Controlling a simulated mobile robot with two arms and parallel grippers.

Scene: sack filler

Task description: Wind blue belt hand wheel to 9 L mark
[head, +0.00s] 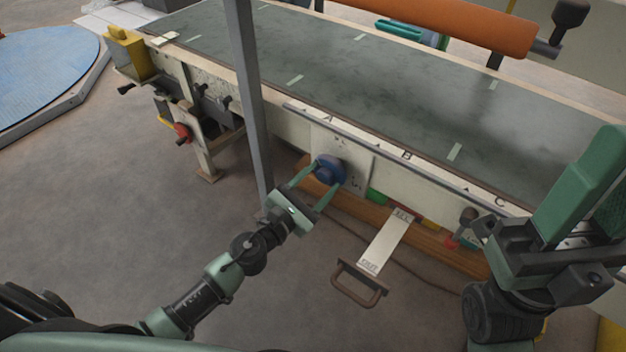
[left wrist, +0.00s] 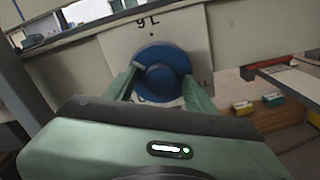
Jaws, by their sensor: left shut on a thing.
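The blue hand wheel (head: 331,169) sits on a pale dial plate (head: 353,157) on the side of the long belt table. My left gripper (head: 316,188) is shut on the wheel, one green finger on each side. In the left wrist view the blue wheel (left wrist: 162,72) lies between the fingertips, with a round hub facing me. A 9 L mark (left wrist: 147,23) shows on the plate above the wheel. Another mark at its lower right is partly hidden by a finger. I cannot make out a pointer.
A grey upright post (head: 250,100) stands left of my left gripper. A pale labelled plate with a brown handle (head: 360,286) juts out right of the wheel. A red-tipped lever (head: 461,228) is farther right.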

